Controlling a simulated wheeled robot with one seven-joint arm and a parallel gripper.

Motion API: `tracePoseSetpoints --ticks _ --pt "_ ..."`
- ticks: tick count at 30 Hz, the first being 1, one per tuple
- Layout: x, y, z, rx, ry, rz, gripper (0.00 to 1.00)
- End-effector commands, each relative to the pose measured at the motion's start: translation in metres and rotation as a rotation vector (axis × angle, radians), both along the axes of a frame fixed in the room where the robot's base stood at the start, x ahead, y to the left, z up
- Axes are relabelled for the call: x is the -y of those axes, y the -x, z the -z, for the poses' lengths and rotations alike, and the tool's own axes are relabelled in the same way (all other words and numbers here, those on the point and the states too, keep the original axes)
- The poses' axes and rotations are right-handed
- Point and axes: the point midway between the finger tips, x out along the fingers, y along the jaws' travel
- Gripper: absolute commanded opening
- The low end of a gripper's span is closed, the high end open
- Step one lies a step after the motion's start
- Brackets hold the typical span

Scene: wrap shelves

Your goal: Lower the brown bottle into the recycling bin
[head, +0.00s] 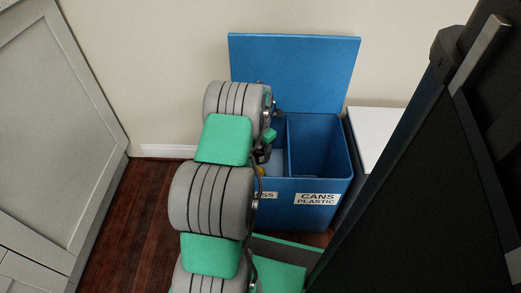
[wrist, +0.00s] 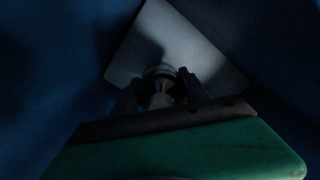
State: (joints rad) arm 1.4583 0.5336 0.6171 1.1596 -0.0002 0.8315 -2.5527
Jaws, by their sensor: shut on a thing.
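The blue recycling bin (head: 322,190) stands against the wall with its lid up. Its right compartment is labelled CANS PLASTIC; the left label is partly covered and ends in "SS". My arm reaches into the left compartment and hides much of it. In the dark wrist view, my gripper (wrist: 160,88) is between blue walls, above a pale grey floor. Its two fingers are shut on the bottle (wrist: 160,100), of which only the neck end shows dimly. Its brown colour cannot be made out. Whether its base touches the floor is hidden.
The bin's right compartment (head: 318,150) looks empty. The raised lid (head: 300,70) stands behind. A white-topped unit (head: 375,135) is close on the right, and a large black panel (head: 420,200) is in front of it. Grey cabinets (head: 60,100) stand at the left, with bare wood floor (head: 140,220) between.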

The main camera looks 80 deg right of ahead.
Motion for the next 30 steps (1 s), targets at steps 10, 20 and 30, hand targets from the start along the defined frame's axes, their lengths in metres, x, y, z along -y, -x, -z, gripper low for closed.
tracePoseSetpoints --ticks 10,20,30 --pt "0.0 0.0 0.006 0.0 0.001 0.0 0.07" --pt "0.0 0.0 0.01 0.0 0.001 0.0 0.07" --pt "0.0 0.0 0.016 0.0 0.001 0.0 0.07"
